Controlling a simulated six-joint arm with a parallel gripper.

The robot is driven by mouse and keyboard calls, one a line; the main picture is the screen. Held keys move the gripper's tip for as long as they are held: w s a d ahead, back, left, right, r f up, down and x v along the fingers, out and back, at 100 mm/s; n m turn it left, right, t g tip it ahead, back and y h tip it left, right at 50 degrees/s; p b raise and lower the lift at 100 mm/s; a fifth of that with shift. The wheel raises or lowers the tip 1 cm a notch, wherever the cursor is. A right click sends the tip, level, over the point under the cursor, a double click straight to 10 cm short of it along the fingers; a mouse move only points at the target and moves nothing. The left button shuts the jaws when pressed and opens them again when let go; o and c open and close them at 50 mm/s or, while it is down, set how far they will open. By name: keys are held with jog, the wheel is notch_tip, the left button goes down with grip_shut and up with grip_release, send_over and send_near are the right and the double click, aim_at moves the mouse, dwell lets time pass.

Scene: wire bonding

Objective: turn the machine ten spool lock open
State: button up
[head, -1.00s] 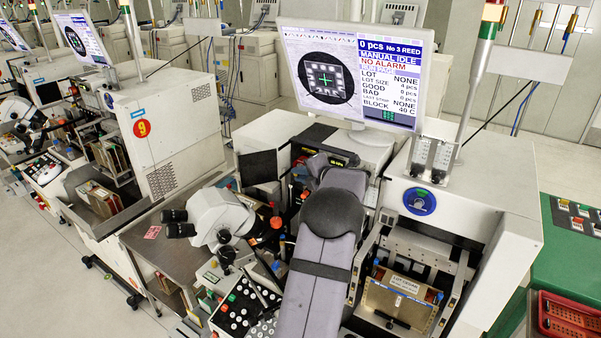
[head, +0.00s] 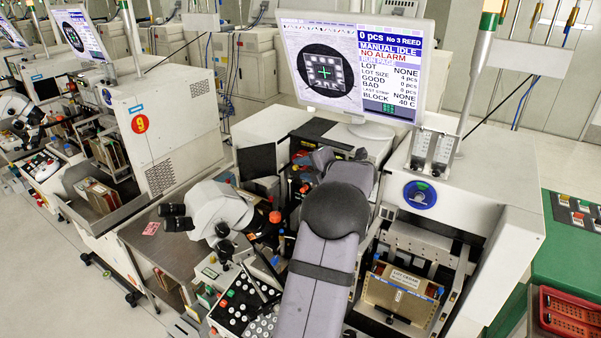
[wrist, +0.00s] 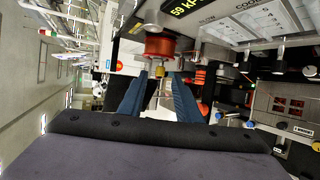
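In the wrist view, a red-orange spool (wrist: 159,47) sits on the machine front just beyond my gripper. A small gold-coloured knob (wrist: 160,72) projects in front of it; I take this as the spool lock, though its marking is too small to read. My gripper (wrist: 158,79) is open, with its two blue fingers on either side of the knob and a visible gap between them. Whether the fingertips touch the knob I cannot tell. In the head view my arm hides most of the spool area.
The machine's monitor (head: 350,68) stands above the work area. A microscope (head: 218,208) and a button panel (head: 245,308) are left of my arm. A blue disc (head: 420,195) and a boxed magazine (head: 400,292) are on the right. A red basket (head: 570,315) lies far right.

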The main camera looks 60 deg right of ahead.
jog(key=shift+b+v, duration=0.9)
jog(key=shift+v, duration=1.4)
jog(key=w+a+f+m+g+h+p, duration=0.25)
jog(key=w+a+f+m+g, duration=0.2)
jog(key=w+a, duration=0.25)
jog(key=s+a+f+g, duration=0.1)
jog(key=a+f, duration=0.2)
jog(key=a, duration=0.1)
jog(key=a+f+m+g+y, duration=0.1)
jog(key=a+f, duration=0.2)
jog(key=s+a+f+m+g+y, duration=0.1)
jog(key=a+f, duration=0.2)
jog(key=a, duration=0.1)
jog(key=shift+s+a+g, duration=0.25)
jog(key=shift+s+a, duration=0.1)
jog(key=s+a+f+m+g+y+b, duration=0.1)
jog(key=s+a+f+m+y+b, duration=0.2)
jog(key=a, duration=1)
jog(key=a+f+m+g+y+b, duration=0.1)
jog(key=a+f+m+b, duration=0.2)
jog(key=a, duration=1)
jog(key=s+a+f+m+g+y, duration=0.2)
jog(key=s+a+f, duration=0.2)
jog(key=s+a, duration=0.3)
jog(key=a, duration=0.4)
jog(key=shift+s+m+b, duration=0.3)
jog(key=shift+m, duration=0.05)
